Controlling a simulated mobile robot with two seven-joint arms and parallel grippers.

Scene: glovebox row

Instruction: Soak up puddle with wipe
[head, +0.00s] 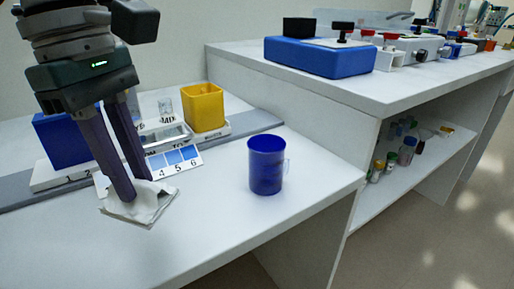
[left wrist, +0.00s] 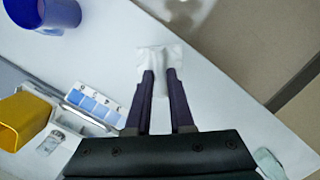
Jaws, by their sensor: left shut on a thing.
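A crumpled white wipe (head: 150,207) lies against the white bench top (head: 225,225), below the fingers of my left gripper (head: 132,192). The gripper points down and is shut on the wipe. In the left wrist view, the wipe (left wrist: 158,56) shows between and beyond the two dark fingertips (left wrist: 160,74). I cannot make out a puddle; anything under the wipe is hidden. My right gripper is in neither view.
A blue mug (head: 266,168) stands right of the wipe. Behind are a yellow container (head: 203,107), a blue box (head: 62,140) and a numbered colour card (head: 176,160). A higher bench (head: 350,95) with devices is at the right. The bench front is clear.

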